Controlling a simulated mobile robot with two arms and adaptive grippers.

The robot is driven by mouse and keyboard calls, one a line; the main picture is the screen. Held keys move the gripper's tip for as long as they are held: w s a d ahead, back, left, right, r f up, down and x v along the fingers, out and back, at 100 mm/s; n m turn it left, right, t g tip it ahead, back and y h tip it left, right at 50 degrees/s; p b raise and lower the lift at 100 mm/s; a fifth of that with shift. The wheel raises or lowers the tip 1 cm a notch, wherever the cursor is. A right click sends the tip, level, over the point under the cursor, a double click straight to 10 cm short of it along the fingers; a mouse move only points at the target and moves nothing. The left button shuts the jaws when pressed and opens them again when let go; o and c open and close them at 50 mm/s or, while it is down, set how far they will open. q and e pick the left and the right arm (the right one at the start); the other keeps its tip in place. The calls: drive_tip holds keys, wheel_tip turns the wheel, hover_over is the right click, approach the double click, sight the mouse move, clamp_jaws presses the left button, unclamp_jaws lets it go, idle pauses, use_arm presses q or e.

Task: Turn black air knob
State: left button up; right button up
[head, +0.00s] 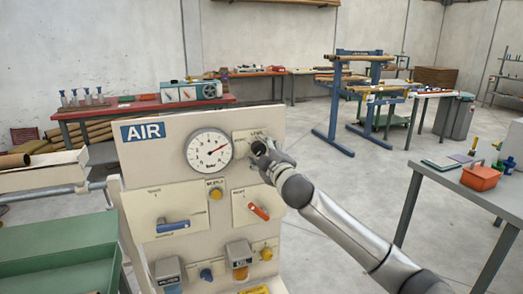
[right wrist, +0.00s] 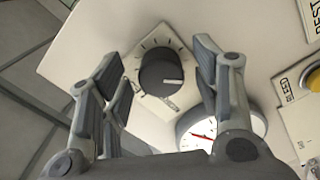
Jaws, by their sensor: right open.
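The black air knob (right wrist: 160,76) is a round dial with a pale pointer mark, on a light plate with tick marks. In the right wrist view it sits between the two spread fingers of my right gripper (right wrist: 160,66), with a gap on each side. In the head view the knob (head: 258,148) shows at the upper right of the AIR panel (head: 180,160), partly covered by my right gripper (head: 264,155), which reaches it from the right. I cannot tell how deep the fingers reach around it. My left gripper is not in view.
A pressure gauge (head: 209,149) is just left of the knob, also partly visible in the right wrist view (right wrist: 222,125). Below are a yellow button (head: 215,194), a red-handled switch (head: 259,211) and a blue lever (head: 173,226). A table with a red bin (head: 481,177) stands at the right.

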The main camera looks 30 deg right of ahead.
drive_tip(key=shift+w, duration=0.45)
drive_tip(key=c, duration=1)
drive_tip(key=shift+c, duration=0.2)
drive_tip(key=m, duration=0.3)
drive_tip(key=shift+f+m+p, duration=0.1)
drive_tip(key=shift+m+p, duration=0.2)
drive_tip(key=shift+p, duration=0.1)
drive_tip(key=shift+m+p, duration=0.55)
drive_tip(key=shift+m, duration=1.25)
drive_tip(key=shift+f, duration=0.1)
